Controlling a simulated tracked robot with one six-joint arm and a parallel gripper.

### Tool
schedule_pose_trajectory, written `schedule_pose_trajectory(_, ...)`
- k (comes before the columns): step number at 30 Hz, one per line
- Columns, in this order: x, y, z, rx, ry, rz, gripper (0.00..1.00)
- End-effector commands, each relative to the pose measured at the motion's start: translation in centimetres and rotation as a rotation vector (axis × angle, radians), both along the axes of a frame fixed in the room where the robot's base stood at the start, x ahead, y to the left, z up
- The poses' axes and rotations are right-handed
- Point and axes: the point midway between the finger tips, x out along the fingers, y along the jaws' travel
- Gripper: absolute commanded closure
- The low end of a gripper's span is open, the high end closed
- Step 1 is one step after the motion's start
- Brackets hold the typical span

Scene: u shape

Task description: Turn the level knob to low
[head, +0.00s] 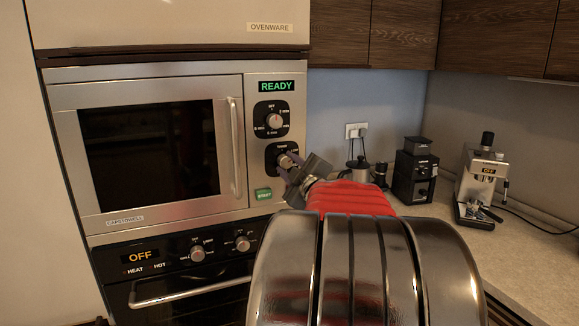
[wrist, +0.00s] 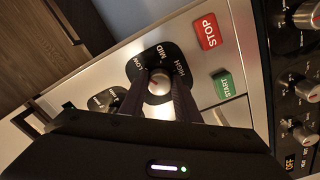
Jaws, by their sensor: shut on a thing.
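The level knob (wrist: 159,84) is a small round metallic knob on a dark plate with LOW, MID and HIGH labels, seen in the wrist view. A small red mark shows on its face, towards the labels; I cannot tell the exact setting. My gripper (wrist: 160,91) has one dark finger on each side of the knob and is shut on it. In the head view the knob (head: 285,159) is the lower one on the microwave's right panel, partly hidden by my gripper (head: 290,166), which reaches it from the lower right.
The timer knob (head: 274,121) sits just above, under a green READY display (head: 276,86). A green START button (head: 263,195) is below, and a red STOP button (wrist: 207,31) shows in the wrist view. The microwave door handle (head: 235,148) is to the left; oven knobs (head: 198,254) are lower.

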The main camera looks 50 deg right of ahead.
Motion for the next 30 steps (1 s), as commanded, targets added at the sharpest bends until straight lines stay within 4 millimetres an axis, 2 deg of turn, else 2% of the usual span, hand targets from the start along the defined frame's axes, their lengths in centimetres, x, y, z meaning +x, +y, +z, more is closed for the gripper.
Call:
schedule_pose_trajectory(16,-0.11,-0.06,-0.43,-0.029,0.027,-0.003,0.93)
schedule_pose_trajectory(17,-0.12,-0.06,-0.43,-0.028,0.026,-0.003,0.70)
schedule_pose_trajectory(24,-0.08,-0.04,-0.26,-0.031,0.024,-0.001,0.53)
schedule_pose_trajectory(30,-0.05,-0.03,-0.16,-0.032,0.023,-0.001,0.52)
